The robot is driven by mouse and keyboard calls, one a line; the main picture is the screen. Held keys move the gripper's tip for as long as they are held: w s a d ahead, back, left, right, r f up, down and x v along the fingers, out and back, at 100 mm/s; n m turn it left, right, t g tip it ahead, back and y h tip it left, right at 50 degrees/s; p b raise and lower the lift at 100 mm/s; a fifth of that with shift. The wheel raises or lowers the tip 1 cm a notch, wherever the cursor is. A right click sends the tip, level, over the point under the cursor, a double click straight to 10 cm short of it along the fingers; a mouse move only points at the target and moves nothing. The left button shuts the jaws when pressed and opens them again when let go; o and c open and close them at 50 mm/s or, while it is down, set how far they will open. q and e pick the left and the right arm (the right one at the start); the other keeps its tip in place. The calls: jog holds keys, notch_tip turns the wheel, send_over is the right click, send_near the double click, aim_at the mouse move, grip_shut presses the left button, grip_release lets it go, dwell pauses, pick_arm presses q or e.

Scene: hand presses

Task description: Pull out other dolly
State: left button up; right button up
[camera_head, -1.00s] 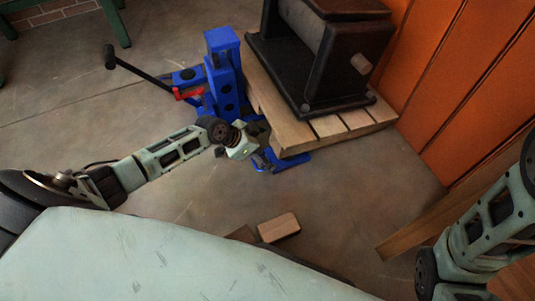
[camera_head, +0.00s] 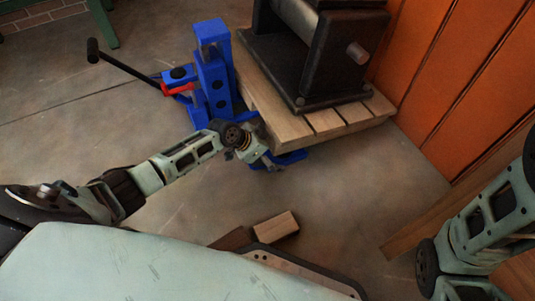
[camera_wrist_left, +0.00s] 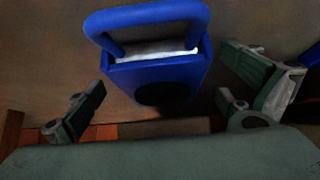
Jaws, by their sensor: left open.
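A blue dolly (camera_head: 212,85) with a black lever handle (camera_head: 130,68) and a red part (camera_head: 178,89) stands upright on the floor. Its low blue foot (camera_head: 290,158) shows below a wooden pallet (camera_head: 300,128) that carries a dark hand press (camera_head: 318,55). My left gripper (camera_head: 252,152) is low beside the pallet's near corner, by the dolly's foot. In the left wrist view my left gripper (camera_wrist_left: 163,98) is open, with its fingers apart on either side of a blue part with a loop (camera_wrist_left: 155,68). I cannot tell whether they touch it. My right gripper is out of view.
An orange panelled wall (camera_head: 455,80) closes off the right side. A small wooden block (camera_head: 276,227) lies on the floor near my base. Green legs (camera_head: 103,22) stand at the upper left.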

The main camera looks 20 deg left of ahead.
pick_arm(q)
jog(key=shift+c, duration=0.3)
jog(key=c, duration=2.1)
